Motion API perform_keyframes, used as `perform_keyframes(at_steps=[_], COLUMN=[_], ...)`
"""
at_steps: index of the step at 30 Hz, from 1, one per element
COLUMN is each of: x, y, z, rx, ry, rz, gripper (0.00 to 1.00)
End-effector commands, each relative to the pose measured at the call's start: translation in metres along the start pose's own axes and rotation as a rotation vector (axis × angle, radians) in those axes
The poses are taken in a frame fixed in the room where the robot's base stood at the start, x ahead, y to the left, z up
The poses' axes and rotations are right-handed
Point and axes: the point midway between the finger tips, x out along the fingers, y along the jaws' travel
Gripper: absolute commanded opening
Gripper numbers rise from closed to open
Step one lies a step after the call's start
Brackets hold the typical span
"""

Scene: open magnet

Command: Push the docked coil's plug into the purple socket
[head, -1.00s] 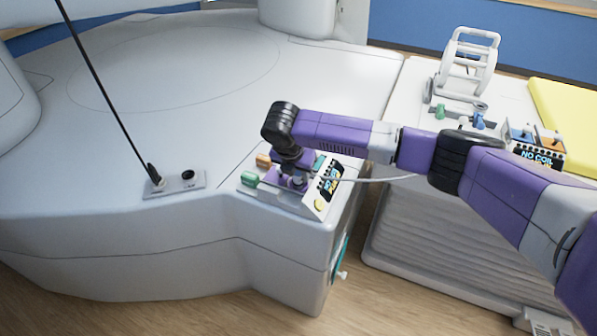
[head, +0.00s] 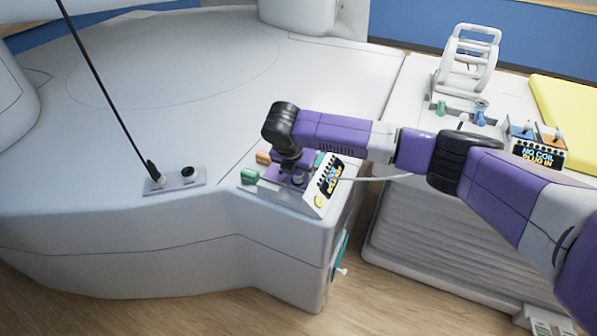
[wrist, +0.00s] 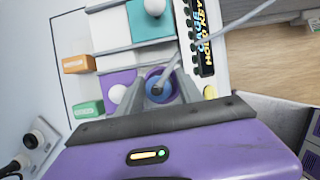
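The blue plug (wrist: 158,88) is between the fingers of my gripper (wrist: 160,90) in the wrist view, with its grey cable (wrist: 186,48) leading up and right. The fingers appear shut on its sides. The purple socket (wrist: 152,72) shows as a purple rim just behind the plug, which hides most of it. I cannot tell how deep the plug sits. In the head view my gripper (head: 292,172) points down over the panel. The white cage-like coil (head: 468,62) stands on the cart at right.
The panel has an orange block (wrist: 78,63), a green block (wrist: 87,109), a teal pad (wrist: 140,28) and white knobs (wrist: 117,93). The panel's display (head: 331,176) is beside my gripper. A cart display (head: 538,153) reads "NO COIL PLUG IN". The magnet's broad surface (head: 150,100) is clear.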

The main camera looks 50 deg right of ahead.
Motion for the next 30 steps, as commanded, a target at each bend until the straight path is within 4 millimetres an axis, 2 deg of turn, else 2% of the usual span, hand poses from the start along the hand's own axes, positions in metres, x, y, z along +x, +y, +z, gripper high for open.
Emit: perform_keyframes(at_steps=[11,22,30], x=[-0.006,-0.062,-0.078], y=[0.002,0.000,-0.001], z=[0.000,0.000,0.000], rx=[-0.001,-0.001,0.000], ry=[-0.001,0.000,0.000], rz=[0.007,0.002,-0.001], gripper=[0.57,0.57,0.57])
